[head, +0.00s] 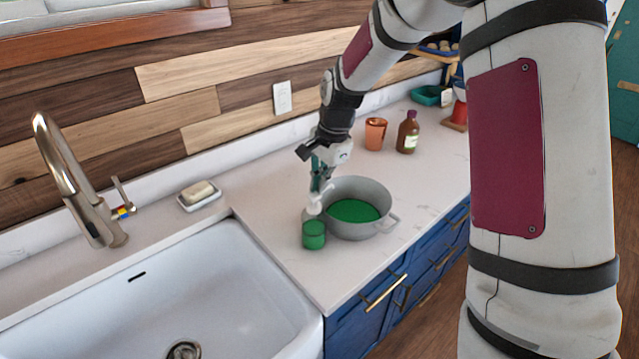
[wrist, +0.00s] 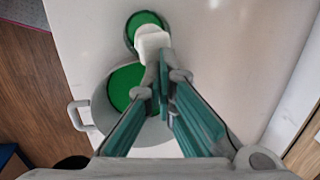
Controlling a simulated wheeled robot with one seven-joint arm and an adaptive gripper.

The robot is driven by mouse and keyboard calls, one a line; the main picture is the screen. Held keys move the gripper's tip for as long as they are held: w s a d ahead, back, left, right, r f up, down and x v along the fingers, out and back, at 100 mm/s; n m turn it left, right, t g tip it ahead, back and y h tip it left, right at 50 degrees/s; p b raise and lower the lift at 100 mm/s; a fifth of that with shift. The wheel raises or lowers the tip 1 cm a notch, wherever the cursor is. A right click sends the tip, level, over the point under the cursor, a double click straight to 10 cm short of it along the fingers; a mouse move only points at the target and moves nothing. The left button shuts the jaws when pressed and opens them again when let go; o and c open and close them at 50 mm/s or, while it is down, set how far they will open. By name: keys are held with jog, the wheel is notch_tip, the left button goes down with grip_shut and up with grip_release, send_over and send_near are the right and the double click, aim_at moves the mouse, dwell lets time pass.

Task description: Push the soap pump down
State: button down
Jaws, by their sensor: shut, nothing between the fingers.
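The soap bottle (head: 314,235) holds green liquid and stands upright on the counter, just right of the sink. Its white pump head (head: 314,208) is on top. My gripper (head: 319,187) is shut and empty, pointing down, with its tips right at the pump head. In the wrist view, my gripper (wrist: 163,68) has its tips together beside the white pump head (wrist: 152,42) and partly over it. The green bottle (wrist: 146,19) shows beyond the pump head. I cannot tell whether the tips touch the pump head.
A grey pot (head: 391,219) with green inside stands close beside the bottle. The white sink (head: 210,285) and faucet (head: 75,185) are to the left, with a soap dish (head: 202,203) behind. An orange cup (head: 375,134) and brown bottle (head: 408,133) stand farther back.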

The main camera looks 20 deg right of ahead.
notch_tip(320, 180, up, 10)
jog(key=s+d, duration=0.1)
jog(key=shift+s, duration=0.3)
jog(key=shift+d, duration=0.1)
dwell(0.8)
jog(key=s+a+r+n+t+h, duration=0.1)
jog(key=s+r+n, duration=0.25)
jog(key=s, duration=0.35)
jog(key=s+a+r+n+t, duration=0.1)
jog(key=s+r+n, duration=0.2)
jog(key=s+r, duration=0.25)
jog(key=s+f+n+t+b, duration=0.1)
jog(key=s+n, duration=0.6)
jog(key=s, duration=0.7)
jog(key=shift+s+f+t+b, duration=0.15)
jog(key=shift+s+t+b, duration=0.15)
jog(key=shift+t, duration=0.1)
